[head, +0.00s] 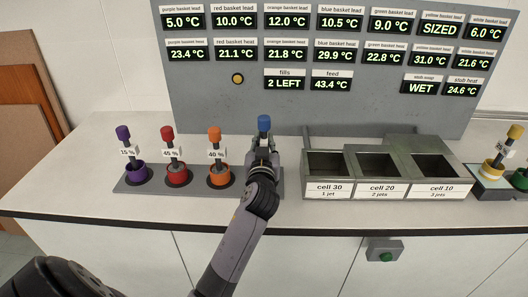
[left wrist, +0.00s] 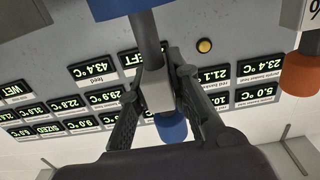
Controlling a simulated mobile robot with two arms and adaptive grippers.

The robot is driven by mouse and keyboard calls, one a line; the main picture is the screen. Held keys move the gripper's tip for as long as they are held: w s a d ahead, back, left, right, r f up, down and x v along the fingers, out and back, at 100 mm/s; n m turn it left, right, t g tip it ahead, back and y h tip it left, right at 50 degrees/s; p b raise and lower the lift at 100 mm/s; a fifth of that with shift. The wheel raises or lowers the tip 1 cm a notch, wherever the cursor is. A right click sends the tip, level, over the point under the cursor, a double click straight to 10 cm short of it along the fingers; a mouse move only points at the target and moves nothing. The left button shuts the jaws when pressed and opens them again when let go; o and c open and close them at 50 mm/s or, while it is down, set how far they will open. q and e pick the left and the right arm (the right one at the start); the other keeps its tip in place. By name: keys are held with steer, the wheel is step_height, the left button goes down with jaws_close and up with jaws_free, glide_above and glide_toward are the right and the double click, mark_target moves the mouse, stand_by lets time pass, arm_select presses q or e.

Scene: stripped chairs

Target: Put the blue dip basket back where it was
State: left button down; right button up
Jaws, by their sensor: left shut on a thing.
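The blue dip basket shows its blue knob (head: 264,122) upright above my left gripper (head: 262,146), at the right end of the grey rack (head: 196,186). My left gripper is shut on the basket's grey handle. In the left wrist view, upside down, the fingers (left wrist: 158,88) close around the handle, with the blue knob (left wrist: 171,130) below and a blue part (left wrist: 120,8) at the top edge. My arm hides the basket's lower part and the rack spot under it, so I cannot tell whether it is seated. My right gripper is not in view.
Purple (head: 124,133), red (head: 167,134) and orange (head: 214,135) baskets stand in the rack to the left. Open metal cells (head: 341,188) are close on the right. A grey display panel (head: 225,95) rises behind. A yellow-topped basket (head: 514,132) is at far right.

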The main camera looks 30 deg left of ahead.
arm_select(q)
step_height(320, 180, down, 4)
steer(key=shift+r, duration=0.25)
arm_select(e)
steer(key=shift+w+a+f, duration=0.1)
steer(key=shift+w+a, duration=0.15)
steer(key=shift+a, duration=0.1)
arm_select(q)
steer(key=shift+f, duration=0.15)
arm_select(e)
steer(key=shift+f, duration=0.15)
arm_select(q)
steer(key=c, duration=2)
jaws_free()
steer(key=shift+f+b, duration=0.15)
steer(key=shift+b, duration=0.2)
steer(key=o, duration=0.5)
